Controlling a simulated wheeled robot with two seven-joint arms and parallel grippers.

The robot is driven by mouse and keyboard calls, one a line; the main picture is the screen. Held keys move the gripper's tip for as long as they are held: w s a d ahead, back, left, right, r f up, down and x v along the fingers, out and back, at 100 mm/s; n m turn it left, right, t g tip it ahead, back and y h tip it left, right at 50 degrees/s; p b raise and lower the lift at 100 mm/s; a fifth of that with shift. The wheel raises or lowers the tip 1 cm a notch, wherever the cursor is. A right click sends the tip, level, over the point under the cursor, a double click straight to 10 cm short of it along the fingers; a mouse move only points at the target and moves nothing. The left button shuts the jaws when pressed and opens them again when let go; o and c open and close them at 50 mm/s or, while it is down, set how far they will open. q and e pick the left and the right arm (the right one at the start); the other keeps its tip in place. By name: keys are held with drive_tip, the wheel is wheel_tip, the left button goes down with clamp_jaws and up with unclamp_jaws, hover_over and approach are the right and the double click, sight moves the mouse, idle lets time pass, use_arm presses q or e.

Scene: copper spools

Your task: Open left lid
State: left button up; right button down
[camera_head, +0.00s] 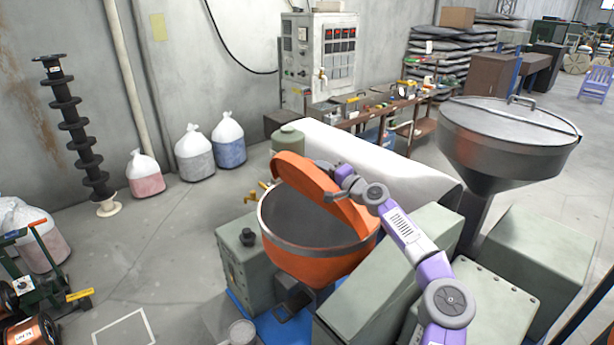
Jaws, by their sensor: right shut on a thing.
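The left hopper is a round orange tub (318,265) with a grey metal rim, in the middle of the head view. Its orange lid (305,180) is raised and tilted up at the back right of the rim, and the grey inside of the tub shows. My right gripper (322,165) is at the lid's upper edge, shut on it; the fingertips are small and partly hidden. My right arm reaches in from the lower right, passing over the right side of the tub. My left gripper is not in view.
A grey hopper (508,155) with its handled lid shut stands at the right. Green machine housings (395,275) surround the orange tub. A control cabinet (322,60) and a cluttered bench are behind. Filled bags (228,145) stand by the wall. Floor at the left is partly clear.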

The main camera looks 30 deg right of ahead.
drive_tip(key=shift+w+d+r+m+p, duration=0.15)
drive_tip(key=shift+d+m+p, duration=0.2)
drive_tip(key=shift+d+m, duration=0.15)
drive_tip(key=shift+w+d+r+m+p, duration=0.1)
drive_tip(key=shift+d+r+m+p, duration=0.1)
drive_tip(key=shift+d+m+p, duration=0.25)
drive_tip(key=shift+w+d+r+m+p, duration=0.2)
drive_tip(key=shift+d+m, duration=0.15)
drive_tip(key=shift+d, duration=0.3)
drive_tip(key=c, duration=1.2)
unclamp_jaws()
drive_tip(key=shift+f, duration=0.1)
drive_tip(key=shift+o, duration=0.4)
drive_tip(key=shift+f, duration=0.15)
drive_tip(key=b+v, duration=0.4)
drive_tip(key=v, duration=0.3)
drive_tip(key=shift+s, duration=0.35)
